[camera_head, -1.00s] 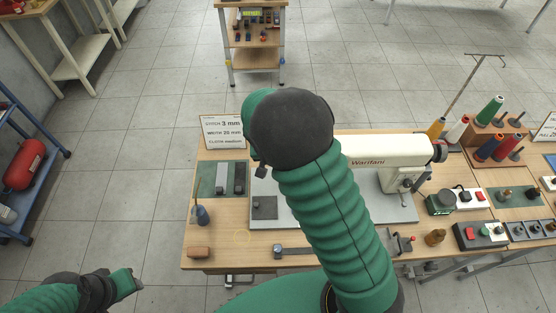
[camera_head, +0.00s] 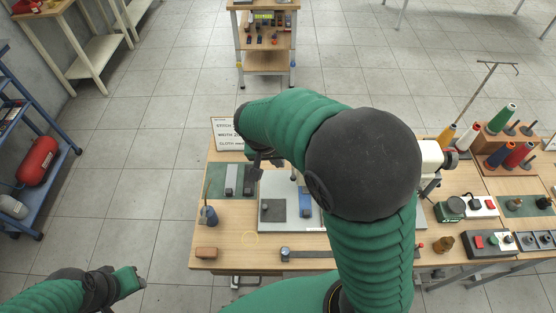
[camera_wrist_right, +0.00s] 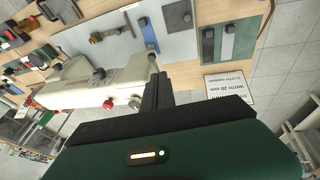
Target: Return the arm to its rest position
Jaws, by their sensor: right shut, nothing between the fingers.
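My right arm is raised over the sewing table (camera_head: 236,247), with its bent elbow in front of the white sewing machine (camera_head: 432,156) in the head view. My right gripper (camera_head: 256,164) is small and dark there, above the left part of the table near the green mat (camera_head: 214,181). In the right wrist view its fingers (camera_wrist_right: 156,88) are shut and empty, close beside the sewing machine (camera_wrist_right: 95,84). My left gripper (camera_head: 136,279) is low at the left, over the floor and clear of the table; its jaws are too small to read. My arm hides most of the machine.
A grey plate (camera_head: 273,225) bears a dark block and a blue piece (camera_head: 305,203). A sign (camera_head: 225,137) stands at the table's back left. Thread spools (camera_head: 500,119) and a switch box (camera_head: 488,243) are at the right.

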